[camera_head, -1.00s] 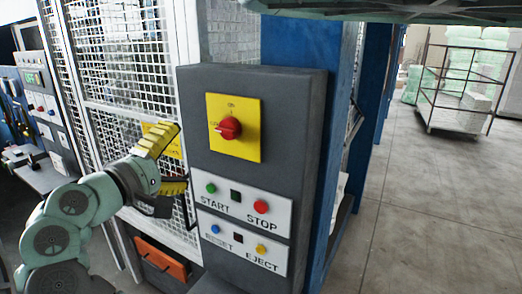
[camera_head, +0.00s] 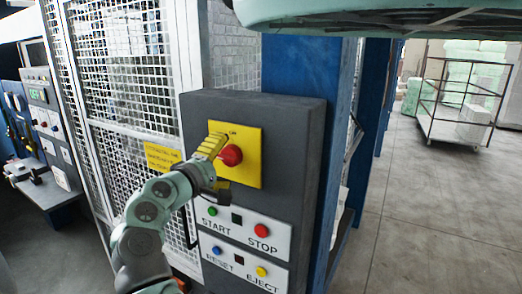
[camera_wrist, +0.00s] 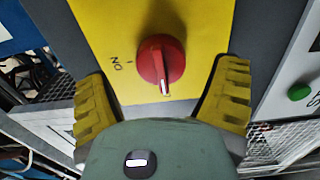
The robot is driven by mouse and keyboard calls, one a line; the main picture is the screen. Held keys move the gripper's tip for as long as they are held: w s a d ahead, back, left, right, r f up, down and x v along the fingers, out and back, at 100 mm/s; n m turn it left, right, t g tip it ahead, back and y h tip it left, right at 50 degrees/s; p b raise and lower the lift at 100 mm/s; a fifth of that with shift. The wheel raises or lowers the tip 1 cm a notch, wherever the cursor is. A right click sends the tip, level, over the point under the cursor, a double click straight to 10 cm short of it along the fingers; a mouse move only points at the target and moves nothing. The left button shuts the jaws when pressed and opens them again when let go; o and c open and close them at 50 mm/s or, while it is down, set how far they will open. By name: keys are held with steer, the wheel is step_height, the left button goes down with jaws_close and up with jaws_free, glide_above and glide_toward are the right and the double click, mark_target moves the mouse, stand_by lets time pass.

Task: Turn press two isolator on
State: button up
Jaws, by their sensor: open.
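The isolator is a red rotary knob (camera_head: 231,155) on a yellow plate (camera_head: 248,172), high on the grey control box. In the wrist view the knob (camera_wrist: 160,62) has its white-marked end pointing down, away from the ON mark (camera_wrist: 117,63) at its left. That matches the left-pointing position seen from the head. My gripper (camera_head: 217,166) is in front of the plate, just left of the knob. Its yellow ribbed fingers are open, one on each side of the knob in the wrist view (camera_wrist: 163,85), with gaps between. The OFF label is hidden.
Below the isolator are a START button (camera_head: 212,211), STOP button (camera_head: 261,230), RESET button (camera_head: 217,250) and EJECT button (camera_head: 261,271). A mesh guard (camera_head: 125,100) stands left. A blue post (camera_head: 300,70) rises behind the box. Open floor (camera_head: 430,220) lies right.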

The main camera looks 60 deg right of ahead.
steer(key=shift+d+p, duration=0.45)
steer(key=shift+d, duration=0.65)
steer(key=c, duration=1.2)
steer(key=shift+f, duration=0.1)
steer(key=shift+c, duration=0.2)
